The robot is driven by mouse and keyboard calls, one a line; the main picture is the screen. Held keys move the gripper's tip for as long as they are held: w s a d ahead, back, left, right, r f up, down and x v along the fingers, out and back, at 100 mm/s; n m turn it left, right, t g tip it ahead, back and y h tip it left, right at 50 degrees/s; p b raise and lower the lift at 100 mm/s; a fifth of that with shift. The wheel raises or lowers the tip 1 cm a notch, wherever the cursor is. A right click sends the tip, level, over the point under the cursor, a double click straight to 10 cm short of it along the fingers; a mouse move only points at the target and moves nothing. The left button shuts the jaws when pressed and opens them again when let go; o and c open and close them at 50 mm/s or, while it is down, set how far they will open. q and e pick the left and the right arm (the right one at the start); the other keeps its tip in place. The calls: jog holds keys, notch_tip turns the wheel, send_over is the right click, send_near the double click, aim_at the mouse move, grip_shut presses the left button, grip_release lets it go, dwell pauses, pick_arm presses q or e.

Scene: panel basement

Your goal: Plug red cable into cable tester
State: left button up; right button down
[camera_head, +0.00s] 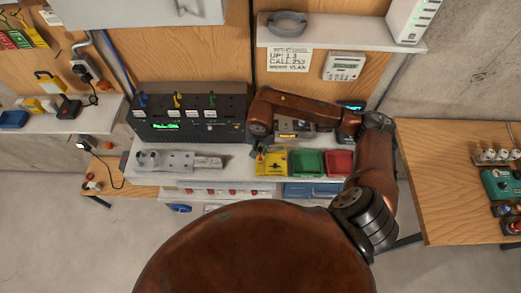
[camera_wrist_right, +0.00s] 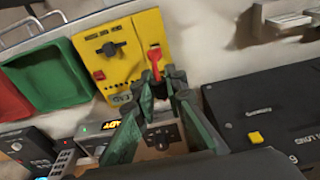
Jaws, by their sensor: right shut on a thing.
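The yellow cable tester (camera_head: 273,167) stands on the bench, left of the green bin. In the right wrist view the tester (camera_wrist_right: 120,66) shows a black knob, a small red part and a dark label. My right gripper (camera_head: 260,149) is at the tester's upper left in the head view. In the wrist view the right gripper (camera_wrist_right: 161,80) is shut on a red plug (camera_wrist_right: 155,56), the red cable's end. The plug overlaps the tester's right edge there; I cannot tell whether it touches or sits in a socket. My left gripper is not in view.
A green bin (camera_head: 307,163) and a red bin (camera_head: 340,163) stand right of the tester. A black panel (camera_head: 220,128) with coloured plugs stands behind left. A grey plate (camera_head: 165,161) lies left. A wooden table (camera_head: 450,190) is at the right.

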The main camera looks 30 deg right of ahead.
jog(key=shift+f+b, duration=1.05)
jog(key=shift+b, duration=2)
dwell(4.1)
dwell(0.4)
jog(key=c, duration=1.9)
grip_release()
